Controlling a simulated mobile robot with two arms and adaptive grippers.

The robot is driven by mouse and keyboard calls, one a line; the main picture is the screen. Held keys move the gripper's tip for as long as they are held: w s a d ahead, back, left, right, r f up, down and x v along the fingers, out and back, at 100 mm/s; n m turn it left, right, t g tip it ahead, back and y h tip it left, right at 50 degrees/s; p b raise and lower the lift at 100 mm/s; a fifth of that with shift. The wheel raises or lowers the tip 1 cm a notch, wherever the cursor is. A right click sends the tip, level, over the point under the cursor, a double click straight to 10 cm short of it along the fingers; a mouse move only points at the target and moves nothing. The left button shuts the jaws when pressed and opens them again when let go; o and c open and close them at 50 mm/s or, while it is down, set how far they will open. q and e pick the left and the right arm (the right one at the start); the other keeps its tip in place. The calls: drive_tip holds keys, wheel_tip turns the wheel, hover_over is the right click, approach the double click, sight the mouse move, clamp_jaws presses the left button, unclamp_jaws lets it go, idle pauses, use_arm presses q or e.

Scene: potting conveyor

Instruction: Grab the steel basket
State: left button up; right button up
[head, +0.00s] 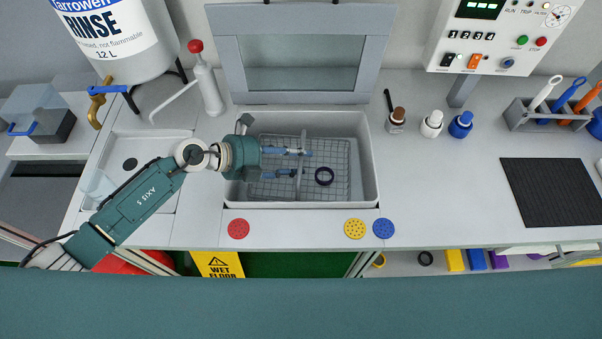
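The steel basket (338,152) is a wire mesh basket inside the grey rectangular tank (370,160). A dark ring (324,183) lies in it, right of my gripper. My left gripper (299,163) reaches in from the left, over the left and middle part of the basket. Its two fingers point right and stand apart, with nothing seen between them. The wrist hides the tank's left wall and part of the basket's left side. I cannot tell whether the fingers touch the mesh. My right gripper is not in view.
The tank's lid (302,60) stands raised behind it. Small bottles (432,124), a tool holder (520,117) and a black mat (552,192) are to the right. Coloured discs (355,228) lie along the front edge.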

use_arm(q)
drive_tip(key=shift+x, duration=0.85)
clamp_jaws()
drive_tip(key=shift+r, duration=0.2)
